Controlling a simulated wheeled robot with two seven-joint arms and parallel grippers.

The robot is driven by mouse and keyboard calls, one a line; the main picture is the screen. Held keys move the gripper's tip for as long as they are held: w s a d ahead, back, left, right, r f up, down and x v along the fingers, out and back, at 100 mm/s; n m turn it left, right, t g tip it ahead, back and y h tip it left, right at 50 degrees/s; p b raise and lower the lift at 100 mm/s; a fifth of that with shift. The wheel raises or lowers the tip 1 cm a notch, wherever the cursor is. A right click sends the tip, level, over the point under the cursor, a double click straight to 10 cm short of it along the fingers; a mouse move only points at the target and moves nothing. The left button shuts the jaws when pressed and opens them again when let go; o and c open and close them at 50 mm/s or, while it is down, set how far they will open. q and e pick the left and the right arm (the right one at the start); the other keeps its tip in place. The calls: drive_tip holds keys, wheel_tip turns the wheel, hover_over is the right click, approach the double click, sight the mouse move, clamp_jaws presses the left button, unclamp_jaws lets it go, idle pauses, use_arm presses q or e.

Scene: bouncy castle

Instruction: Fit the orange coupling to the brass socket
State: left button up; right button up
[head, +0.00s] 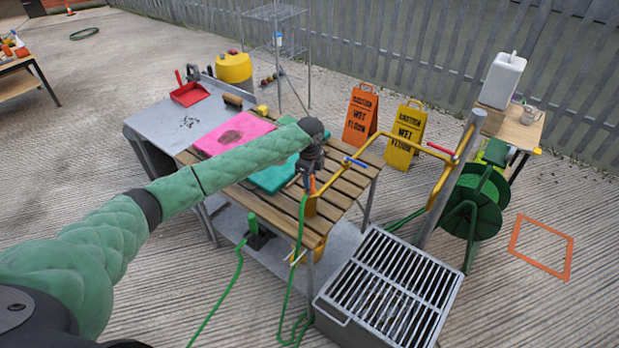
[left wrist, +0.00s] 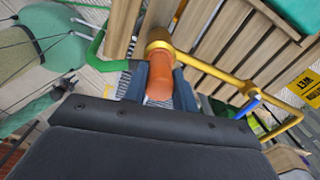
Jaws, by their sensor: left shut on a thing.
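The orange coupling (left wrist: 160,86) sits between the two fingers of my left gripper (left wrist: 160,92), which is shut on it. In the head view my left gripper (head: 307,178) points down over the near right corner of the slatted table, and the orange coupling (head: 312,185) shows partly beside its fingers. The brass socket (left wrist: 158,44) is right beyond the coupling's far end, in line with it. It also shows just below the coupling in the head view (head: 311,207). I cannot tell whether the two are joined or only touching. My right gripper is out of view.
The slatted table (head: 345,190) carries a pink cloth (head: 215,135) and a teal cloth (head: 272,178). A yellow pipe (head: 410,142) with blue and red handles runs to a grey post. A green hose (head: 290,290) hangs nearby. A metal grate (head: 390,290) stands in front.

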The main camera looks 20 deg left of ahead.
use_arm(q)
drive_tip(key=shift+f, duration=0.4)
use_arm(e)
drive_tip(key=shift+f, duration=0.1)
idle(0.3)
use_arm(q)
drive_tip(key=o, duration=1)
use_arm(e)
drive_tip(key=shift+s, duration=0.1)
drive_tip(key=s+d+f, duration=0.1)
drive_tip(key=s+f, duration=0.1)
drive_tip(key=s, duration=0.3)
use_arm(q)
drive_tip(key=shift+r+b, duration=0.65)
drive_tip(key=shift+r, duration=0.15)
wheel_tip(320, 180, up, 5)
drive_tip(key=shift+f+b, duration=0.15)
drive_tip(key=shift+b, duration=0.95)
drive_tip(key=shift+r, duration=0.7)
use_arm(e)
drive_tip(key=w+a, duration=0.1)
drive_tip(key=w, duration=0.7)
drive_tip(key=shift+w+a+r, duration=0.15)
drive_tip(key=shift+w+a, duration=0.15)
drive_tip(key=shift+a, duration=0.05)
